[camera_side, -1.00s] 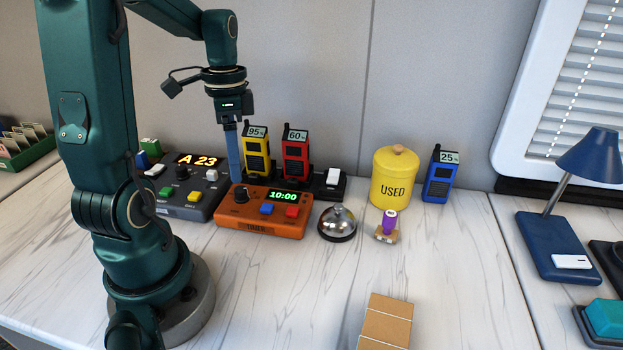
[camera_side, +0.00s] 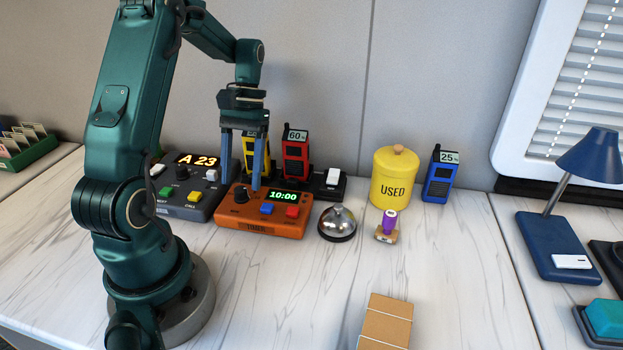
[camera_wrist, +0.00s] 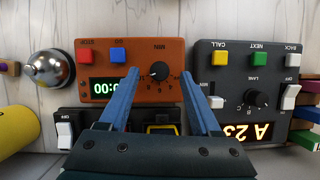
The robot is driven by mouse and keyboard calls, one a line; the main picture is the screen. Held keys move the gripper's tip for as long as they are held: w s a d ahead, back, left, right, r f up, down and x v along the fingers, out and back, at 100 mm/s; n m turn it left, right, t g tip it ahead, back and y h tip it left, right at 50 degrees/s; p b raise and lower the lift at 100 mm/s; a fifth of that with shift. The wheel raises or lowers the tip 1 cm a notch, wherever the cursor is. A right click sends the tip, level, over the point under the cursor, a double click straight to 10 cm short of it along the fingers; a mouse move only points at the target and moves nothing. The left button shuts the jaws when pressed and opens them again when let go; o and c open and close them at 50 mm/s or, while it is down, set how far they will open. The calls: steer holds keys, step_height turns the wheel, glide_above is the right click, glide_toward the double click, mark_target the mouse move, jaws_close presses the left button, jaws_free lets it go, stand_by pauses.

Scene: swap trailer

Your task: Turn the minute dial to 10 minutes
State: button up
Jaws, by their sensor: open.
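The orange timer box (camera_side: 262,229) sits on the marble counter, its display (camera_side: 283,197) reading 10:00. Its black minute dial (camera_side: 241,194) is on the left of its top, with a blue button (camera_side: 267,209) and a red button (camera_side: 292,212) beside it. In the wrist view the dial (camera_wrist: 158,72) shows between my fingers, toward their tips. My gripper (camera_side: 240,185) is open and empty, pointing down above the timer's back edge, its two blue fingers either side of the dial's line. I cannot tell whether they touch anything.
The dark A 23 console (camera_side: 190,205) stands close on the left. Yellow (camera_side: 257,152) and red (camera_side: 296,155) radios stand in a charger behind. A silver bell (camera_side: 337,222) and a yellow USED canister (camera_side: 394,180) are right.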

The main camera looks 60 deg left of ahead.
steer(key=shift+x, duration=1)
jaws_close()
steer(key=shift+n, duration=0.5)
jaws_free()
